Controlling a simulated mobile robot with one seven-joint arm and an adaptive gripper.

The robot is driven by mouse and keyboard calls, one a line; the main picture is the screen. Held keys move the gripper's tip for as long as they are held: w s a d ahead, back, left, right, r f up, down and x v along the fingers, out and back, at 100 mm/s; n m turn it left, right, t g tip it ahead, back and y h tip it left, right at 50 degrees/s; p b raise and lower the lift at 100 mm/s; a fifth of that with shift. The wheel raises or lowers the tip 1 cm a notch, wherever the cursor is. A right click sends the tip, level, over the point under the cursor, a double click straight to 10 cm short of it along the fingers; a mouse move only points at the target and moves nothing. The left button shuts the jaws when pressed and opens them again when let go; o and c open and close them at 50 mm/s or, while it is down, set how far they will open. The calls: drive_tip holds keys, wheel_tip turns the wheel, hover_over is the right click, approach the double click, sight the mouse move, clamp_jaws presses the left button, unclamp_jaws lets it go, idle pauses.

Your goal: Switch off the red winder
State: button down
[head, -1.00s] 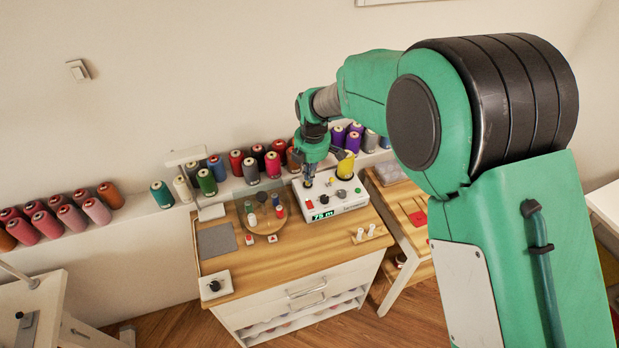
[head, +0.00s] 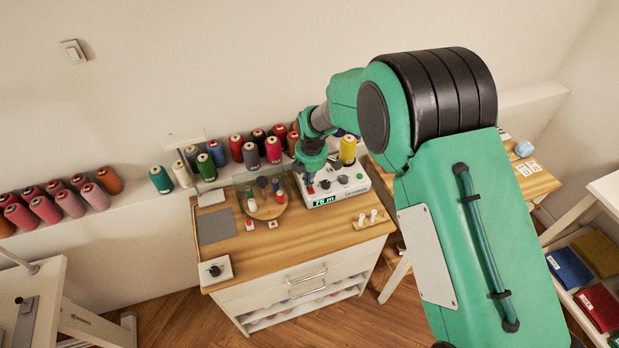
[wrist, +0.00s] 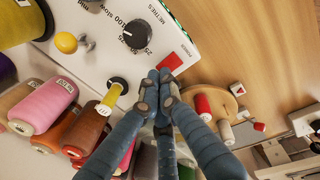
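The winder (head: 352,187) is a white box on the wooden bench top, with a lit green display (head: 324,202), dark knobs and a yellow thread cone (head: 348,150). Its body is white, not red. In the wrist view its panel (wrist: 105,40) carries a red switch (wrist: 171,61) beside the word POWER, a large black knob (wrist: 136,34) and a yellow button (wrist: 66,42). My gripper (head: 311,187) is over the panel's left end. In the wrist view my gripper (wrist: 160,78) has its fingers together and empty, tips right beside the red switch; contact cannot be told.
A round wooden board (head: 268,208) with small spools stands left of the winder. A small holder (head: 371,220) with white bobbins lies in front. Thread cones (head: 249,155) line the ledge behind. A grey mat (head: 216,228) and a white knob box (head: 216,271) lie at left.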

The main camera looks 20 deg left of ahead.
sight(312, 193)
drive_tip(key=shift+f, duration=0.15)
drive_tip(key=shift+w+a+f, duration=0.1)
drive_tip(key=shift+f, duration=0.2)
idle(0.3)
drive_tip(key=shift+s+d+r, duration=0.25)
drive_tip(key=shift+s+d, duration=0.25)
drive_tip(key=shift+r+p, duration=0.2)
drive_tip(key=shift+p, duration=0.15)
wheel_tip(312, 193, up, 14)
drive_tip(key=s+d+p, duration=0.1)
drive_tip(key=p, duration=0.2)
drive_tip(key=shift+s+f, duration=0.15)
drive_tip(key=shift+f, duration=0.1)
idle(0.4)
drive_tip(key=shift+d, duration=0.1)
